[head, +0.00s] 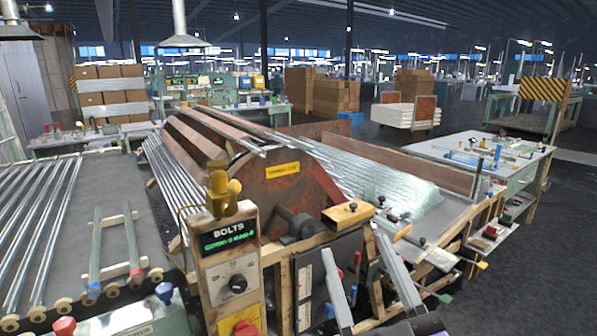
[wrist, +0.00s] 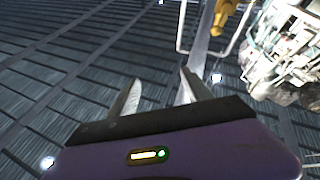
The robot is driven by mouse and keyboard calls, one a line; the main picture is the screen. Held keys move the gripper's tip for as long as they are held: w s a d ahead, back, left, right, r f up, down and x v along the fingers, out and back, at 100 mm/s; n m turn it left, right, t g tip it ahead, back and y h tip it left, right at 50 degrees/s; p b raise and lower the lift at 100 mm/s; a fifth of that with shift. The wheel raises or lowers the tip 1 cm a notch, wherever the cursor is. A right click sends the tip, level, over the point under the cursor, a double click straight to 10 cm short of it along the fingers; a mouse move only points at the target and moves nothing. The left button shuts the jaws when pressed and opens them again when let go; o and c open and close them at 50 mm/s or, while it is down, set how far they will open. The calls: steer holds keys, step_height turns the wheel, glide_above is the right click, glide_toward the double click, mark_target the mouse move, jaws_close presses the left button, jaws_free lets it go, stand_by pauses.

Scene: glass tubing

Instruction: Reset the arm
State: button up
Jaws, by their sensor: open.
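My gripper (head: 355,243) shows at the bottom centre of the head view, its two pale grey fingers pointing up and spread apart. In the wrist view my gripper (wrist: 160,76) has the same two fingers apart above its purple body, with nothing between them. The wrist view looks up at the dark ceiling. The rest of my arm is mostly out of sight.
A machine with a rusty drum (head: 290,190) and a control box marked BOLTS (head: 235,275) stands close by. Glass tubes (head: 35,215) lie on a rack at left. A white-topped table (head: 480,150) stands at right. Dark floor (head: 540,250) is open at far right.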

steer(key=s+d+f+m+g+h, duration=0.1)
steer(key=s+d+f, duration=0.3)
steer(key=s+f, duration=0.5)
steer(key=s+d+f+m+g+h, duration=0.2)
steer(key=s+d+f+g, duration=0.2)
steer(key=s+f, duration=0.5)
steer(key=s+d+f+m+g+h, duration=0.2)
steer(key=s+f, duration=0.7)
steer(key=s, duration=0.5)
steer(key=shift+s+d+g+h, duration=0.35)
steer(key=shift+d+g, duration=0.15)
steer(key=shift+d, duration=0.6)
